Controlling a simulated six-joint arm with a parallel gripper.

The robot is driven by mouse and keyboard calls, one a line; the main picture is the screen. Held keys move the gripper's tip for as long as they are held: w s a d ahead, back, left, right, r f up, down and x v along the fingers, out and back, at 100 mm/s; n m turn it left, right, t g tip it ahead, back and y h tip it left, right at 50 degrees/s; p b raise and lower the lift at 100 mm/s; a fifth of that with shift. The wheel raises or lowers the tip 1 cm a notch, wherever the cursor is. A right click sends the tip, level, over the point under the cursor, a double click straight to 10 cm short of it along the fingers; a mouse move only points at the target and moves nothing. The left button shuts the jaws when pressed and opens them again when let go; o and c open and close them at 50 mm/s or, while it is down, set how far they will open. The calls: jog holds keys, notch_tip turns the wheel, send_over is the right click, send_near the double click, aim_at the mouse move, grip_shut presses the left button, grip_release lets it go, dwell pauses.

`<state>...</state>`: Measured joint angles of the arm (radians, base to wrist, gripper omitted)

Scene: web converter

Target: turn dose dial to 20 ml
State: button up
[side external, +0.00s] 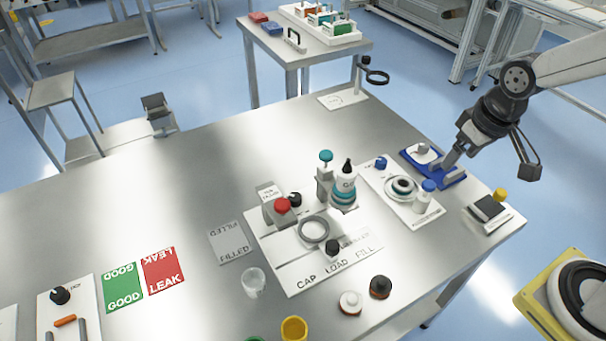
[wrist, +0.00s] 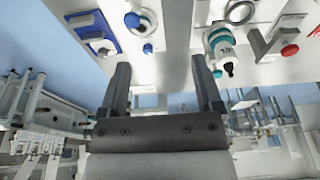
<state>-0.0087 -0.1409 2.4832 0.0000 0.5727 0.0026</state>
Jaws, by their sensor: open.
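The plate with a round grey-and-white dial (side external: 403,187) lies on the right part of the table; I take this for the dose dial, but its scale is too small to read. A blue knob (side external: 380,163) and a white bottle with a blue cap (side external: 427,192) stand on the same plate. My gripper (side external: 451,160) is above the right end of the table, close to the blue tray (side external: 456,182) in the picture and apart from the dial. In the wrist view my gripper (wrist: 161,65) is open, with nothing between its fingers.
The white cap/load/fill board (side external: 300,283) stands left of the dial plate, with a teal-collared bottle (side external: 346,183) and a red button (side external: 282,205). A yellow-topped device (side external: 490,208) is near the right edge. The table's left middle is bare.

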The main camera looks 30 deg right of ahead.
jog(key=w, duration=0.1)
jog(key=n+g, duration=0.3)
send_over(297, 197)
notch_tip(297, 197, down, 16)
jog(key=shift+a+r, duration=0.1)
jog(key=shift+r, duration=0.05)
dwell(0.4)
jog(key=shift+f, duration=3.9)
grip_shut()
